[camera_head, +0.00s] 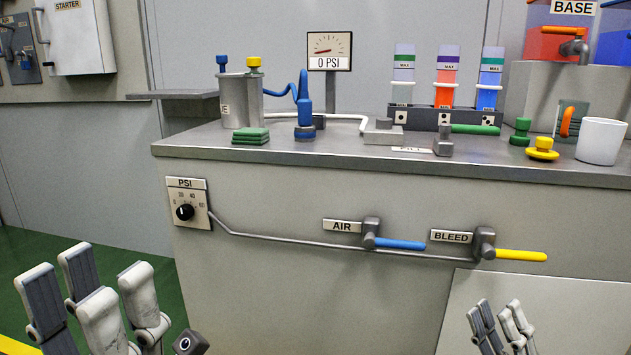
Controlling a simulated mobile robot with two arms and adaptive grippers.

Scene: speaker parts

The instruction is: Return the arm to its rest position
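My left gripper (88,285) is at the bottom left, in front of the bench. Its dark-padded fingers and pale fingers stand apart with nothing between them. My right gripper (499,320) is at the bottom right, low in front of the pale panel on the bench front. Its fingers point up, with a narrow empty gap between them. Both grippers are clear of the bench's controls. Most of both arms lies outside the picture.
The bench top (330,150) carries a grey canister (240,100), gauge (330,50), tube rack (430,119) and white mug (600,141). A PSI knob (185,212), blue AIR lever (400,244) and yellow BLEED lever (520,255) stick out from the front. Green floor is open at left.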

